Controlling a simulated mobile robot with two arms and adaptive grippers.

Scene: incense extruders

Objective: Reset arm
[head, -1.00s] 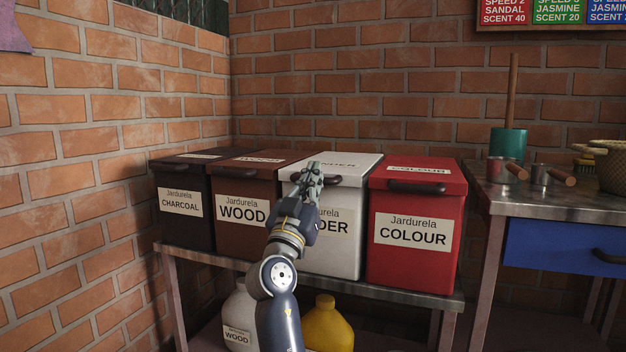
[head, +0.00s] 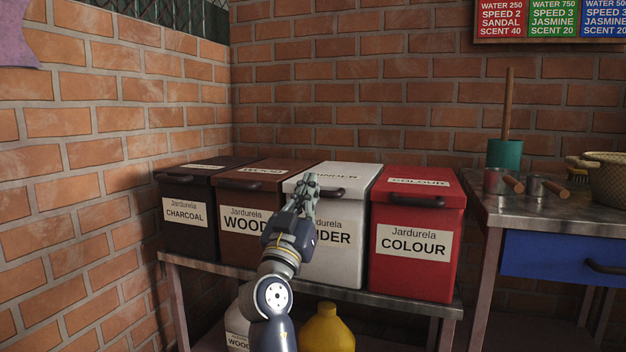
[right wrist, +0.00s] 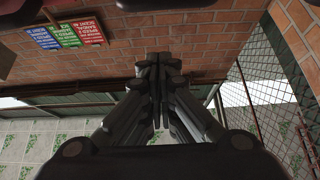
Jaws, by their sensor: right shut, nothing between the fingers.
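My right gripper (head: 304,190) is in front of the white bin (head: 333,262), near its dark lid handle (head: 328,192), and covers part of its label. I cannot tell whether it touches the bin. In the right wrist view its fingers (right wrist: 157,62) are shut together with nothing between them, against a background of brick wall and ceiling. My right arm comes up from the bottom of the head view. My left gripper is not in view.
The charcoal bin (head: 188,235), wood bin (head: 236,192) and red colour bin (head: 412,277) share the metal shelf (head: 380,300). A yellow jug (head: 327,330) stands below. At right, a workbench (head: 550,222) carries a green pot (head: 504,154), metal cups and a basket (head: 606,182).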

